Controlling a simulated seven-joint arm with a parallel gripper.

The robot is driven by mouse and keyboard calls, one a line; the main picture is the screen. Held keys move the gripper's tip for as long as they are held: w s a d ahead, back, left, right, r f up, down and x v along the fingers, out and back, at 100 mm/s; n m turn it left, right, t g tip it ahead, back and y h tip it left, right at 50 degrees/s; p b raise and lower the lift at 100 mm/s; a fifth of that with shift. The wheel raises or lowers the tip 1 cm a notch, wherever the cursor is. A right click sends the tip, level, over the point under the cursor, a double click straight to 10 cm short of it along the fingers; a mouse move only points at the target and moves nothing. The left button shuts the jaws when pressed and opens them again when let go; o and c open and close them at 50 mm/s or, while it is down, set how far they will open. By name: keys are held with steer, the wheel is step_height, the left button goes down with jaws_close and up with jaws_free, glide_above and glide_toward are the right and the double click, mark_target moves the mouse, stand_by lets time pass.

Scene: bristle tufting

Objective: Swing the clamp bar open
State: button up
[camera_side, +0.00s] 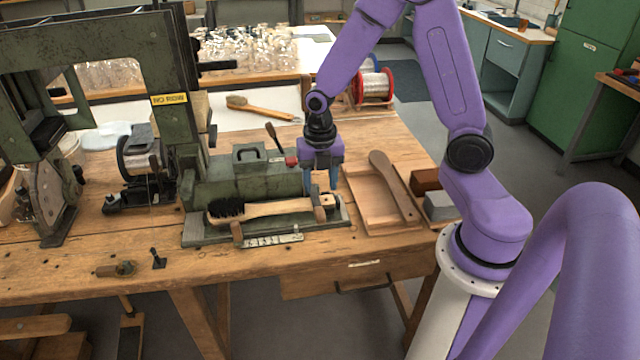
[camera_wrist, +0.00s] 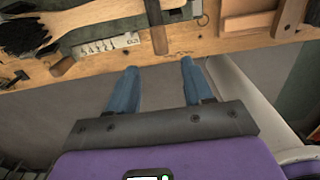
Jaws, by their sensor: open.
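The clamp bar (camera_side: 319,208), a narrow dark bar, lies across the handle end of the brush (camera_side: 270,209) on the green fixture (camera_side: 345,213). It also shows in the wrist view (camera_wrist: 156,30), its near end close to the gap between my fingertips. The brush has black bristles at its left end and a pale wooden handle. My gripper (camera_side: 321,187) points down over the right end of the fixture, fingers open and apart. In the wrist view my gripper (camera_wrist: 158,66) has nothing between its fingers. Whether a finger touches the bar cannot be told.
A wooden tray (camera_side: 360,207) with a bare paddle-shaped handle (camera_side: 394,185) lies to the right. A wire spool (camera_side: 374,87) stands behind. The green machine frame (camera_side: 180,110) rises at left.

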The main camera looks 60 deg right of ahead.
mark_target(320, 213)
steer(key=shift+f, duration=5.5)
steer(key=c, duration=0.6)
